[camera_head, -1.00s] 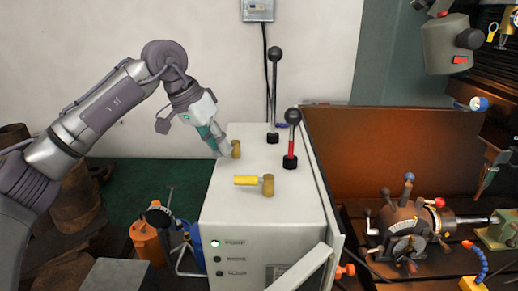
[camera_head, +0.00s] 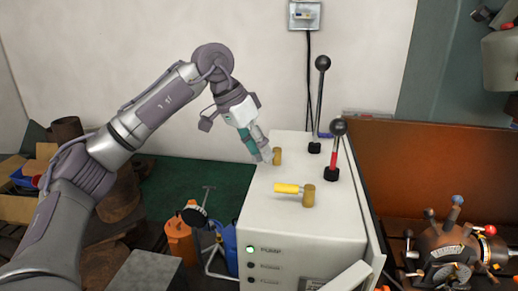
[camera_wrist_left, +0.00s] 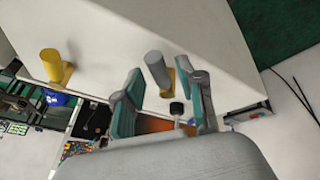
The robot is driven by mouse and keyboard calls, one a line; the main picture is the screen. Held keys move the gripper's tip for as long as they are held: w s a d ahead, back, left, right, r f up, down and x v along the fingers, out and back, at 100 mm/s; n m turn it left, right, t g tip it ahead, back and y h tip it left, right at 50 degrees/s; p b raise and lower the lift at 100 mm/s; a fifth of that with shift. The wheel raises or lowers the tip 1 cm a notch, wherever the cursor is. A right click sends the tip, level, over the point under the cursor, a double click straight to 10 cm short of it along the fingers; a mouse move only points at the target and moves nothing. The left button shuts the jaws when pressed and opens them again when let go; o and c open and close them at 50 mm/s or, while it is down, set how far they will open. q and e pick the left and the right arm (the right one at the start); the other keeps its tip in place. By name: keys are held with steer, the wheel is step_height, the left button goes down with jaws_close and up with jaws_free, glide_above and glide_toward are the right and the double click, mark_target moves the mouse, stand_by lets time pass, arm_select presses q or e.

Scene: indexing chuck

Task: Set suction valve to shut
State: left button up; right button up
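Two brass valves stand on top of the white cabinet (camera_head: 265,205). The nearer valve (camera_head: 308,195) has a yellow handle (camera_head: 287,188) pointing left; this handle also shows in the wrist view (camera_wrist_left: 49,62). The farther valve (camera_head: 277,156) has a grey cylindrical handle (camera_wrist_left: 156,68), mostly hidden by the gripper in the head view. No label tells me which is the suction valve. My left gripper (camera_head: 266,156) is open at the farther valve. In the wrist view its teal fingers (camera_wrist_left: 165,103) stand apart, with the grey handle between and beyond them. My right gripper is not in view.
Two upright black-knobbed levers stand behind the valves: a tall one (camera_head: 322,85) and a red-sleeved one (camera_head: 336,150). A green lamp (camera_head: 250,249) glows on the cabinet front. A machine with an indexing head (camera_head: 448,248) stands at the right.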

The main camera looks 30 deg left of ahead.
arm_select(q)
steer(key=v, duration=1.2)
